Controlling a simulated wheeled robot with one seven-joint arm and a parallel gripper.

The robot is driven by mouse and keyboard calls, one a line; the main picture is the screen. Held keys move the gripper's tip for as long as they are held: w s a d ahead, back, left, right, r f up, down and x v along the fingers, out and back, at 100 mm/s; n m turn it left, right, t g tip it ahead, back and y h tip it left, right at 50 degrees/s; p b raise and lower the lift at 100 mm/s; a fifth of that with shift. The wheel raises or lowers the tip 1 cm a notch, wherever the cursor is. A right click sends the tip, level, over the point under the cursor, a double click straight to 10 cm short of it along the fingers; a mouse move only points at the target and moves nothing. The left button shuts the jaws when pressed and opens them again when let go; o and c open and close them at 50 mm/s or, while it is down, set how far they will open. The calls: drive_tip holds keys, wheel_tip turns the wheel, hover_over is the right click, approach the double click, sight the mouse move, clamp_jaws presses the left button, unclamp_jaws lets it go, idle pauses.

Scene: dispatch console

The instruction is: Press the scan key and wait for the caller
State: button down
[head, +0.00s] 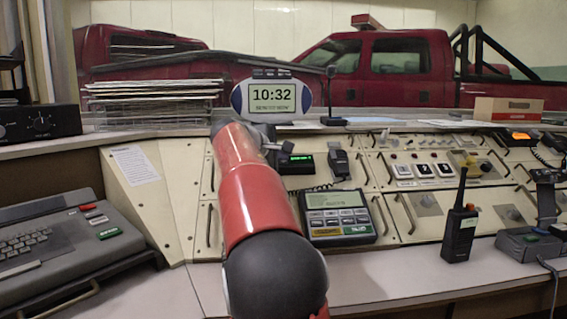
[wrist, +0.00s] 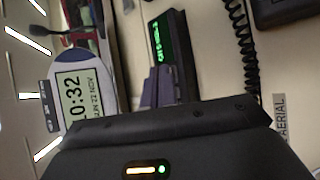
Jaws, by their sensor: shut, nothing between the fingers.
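A black radio unit (head: 300,165) with a lit green display is set in the sloped console face; it also shows in the wrist view (wrist: 161,40). A desk unit (head: 338,216) with a pale screen and rows of keys stands in front of it. I cannot read which key is the scan key. My gripper (head: 284,156) is shut and empty, right at the left side of the radio unit. Its grey fingers show in the wrist view (wrist: 158,88) beside the display. I cannot tell whether they touch the unit. My red arm hides the console left of it.
A handheld mic (head: 339,162) with a coiled cord hangs right of the radio. A clock (head: 271,96) reading 10:32 stands on the shelf above. A walkie-talkie (head: 459,232) stands on the right desk. A keyboard terminal (head: 60,245) is at left. The front desk is mostly clear.

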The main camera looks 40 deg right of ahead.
drive_tip(key=shift+w+f, duration=0.15)
drive_tip(key=shift+f, duration=0.2)
idle(0.7)
drive_tip(key=shift+s+a+r+p, duration=0.15)
drive_tip(key=shift+s+r+p, duration=0.2)
drive_tip(key=shift+r, duration=0.3)
drive_tip(key=s+r+p, duration=0.1)
drive_tip(key=r, duration=0.1)
drive_tip(key=s+a+r+p, duration=0.1)
drive_tip(key=r, duration=0.1)
drive_tip(key=shift+s+a+r, duration=0.1)
drive_tip(key=shift+s+a, duration=0.1)
idle(0.9)
